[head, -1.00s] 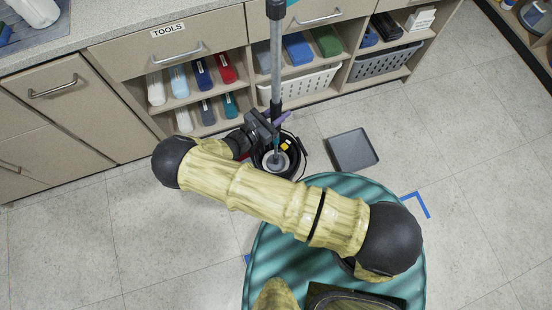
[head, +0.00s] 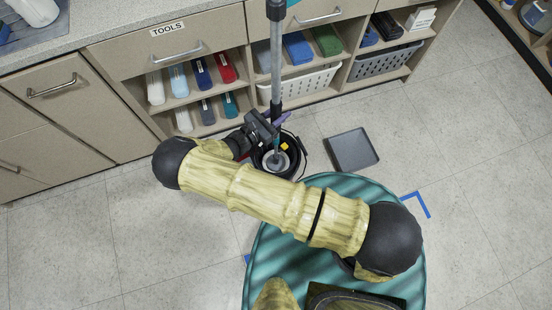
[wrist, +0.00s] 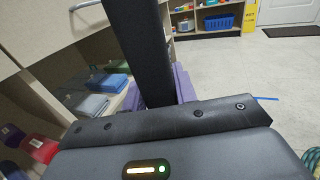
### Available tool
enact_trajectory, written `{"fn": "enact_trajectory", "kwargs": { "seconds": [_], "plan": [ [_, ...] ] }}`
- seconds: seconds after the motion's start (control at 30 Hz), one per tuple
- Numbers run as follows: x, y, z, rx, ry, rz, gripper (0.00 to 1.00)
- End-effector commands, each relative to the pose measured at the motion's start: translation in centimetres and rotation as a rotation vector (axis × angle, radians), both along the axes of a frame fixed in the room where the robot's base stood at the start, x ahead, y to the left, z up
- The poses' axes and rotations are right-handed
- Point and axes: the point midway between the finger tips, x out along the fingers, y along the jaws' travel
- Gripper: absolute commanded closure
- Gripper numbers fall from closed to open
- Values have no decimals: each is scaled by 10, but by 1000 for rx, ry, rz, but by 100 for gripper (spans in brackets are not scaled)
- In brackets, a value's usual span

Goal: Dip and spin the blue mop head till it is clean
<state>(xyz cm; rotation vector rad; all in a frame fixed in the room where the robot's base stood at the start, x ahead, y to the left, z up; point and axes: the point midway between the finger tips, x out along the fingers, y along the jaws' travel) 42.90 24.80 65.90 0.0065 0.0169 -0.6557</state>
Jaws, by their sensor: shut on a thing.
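The mop's grey pole (head: 276,75) stands upright in the head view. Its lower end reaches into a black bucket (head: 298,160) on the floor in front of the shelves. A pale round part (head: 283,166) shows inside the bucket around the pole's foot; I cannot make out the mop head or its colour. My gripper (head: 270,128) is shut on the mop's pole just above the bucket. In the wrist view, purple finger parts (wrist: 184,85) show beyond the dark gripper body, beside a dark upright bar (wrist: 140,50).
A grey square tray (head: 353,150) lies on the floor right of the bucket. Cabinets with a TOOLS drawer (head: 175,45), folded cloths and baskets (head: 300,86) stand close behind. Blue tape corners (head: 418,202) mark the floor. Open floor lies to the right and left.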

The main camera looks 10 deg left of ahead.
Motion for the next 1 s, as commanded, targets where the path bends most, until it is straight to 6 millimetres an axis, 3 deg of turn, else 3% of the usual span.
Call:
{"fn": "enact_trajectory", "kwargs": {
  "seconds": [0.03,0.37,1.0],
  "plan": [
    [0,0,13,-1,2,0,100],
    [0,-1,56,-1,0,0,100],
    [0,0,55,-1,-2,0,100]
  ]
}}
